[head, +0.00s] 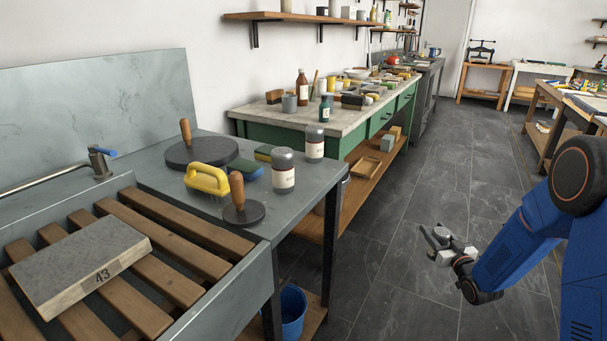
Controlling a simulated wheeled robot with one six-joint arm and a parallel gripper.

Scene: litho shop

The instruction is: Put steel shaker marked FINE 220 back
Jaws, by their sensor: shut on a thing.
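My gripper (439,240) is at the lower right, out over the floor and to the right of the sink bench. It is shut on a small grey thing, too small and too dark here to read any label. I cannot tell from this view whether it is the FINE 220 shaker. Two shakers with grey tops and pale labels stand upright on the bench: a nearer one (283,171) and a farther one (314,144). Their label text is too small to read. My gripper is well apart from both.
The grey bench (308,190) also holds a yellow-handled brush (206,180), sponges and round discs with wooden handles. A stone block marked 43 (80,262) lies on wooden slats. A crowded green table (345,125) stands beyond. A blue bucket (292,312) sits below. The aisle floor is clear.

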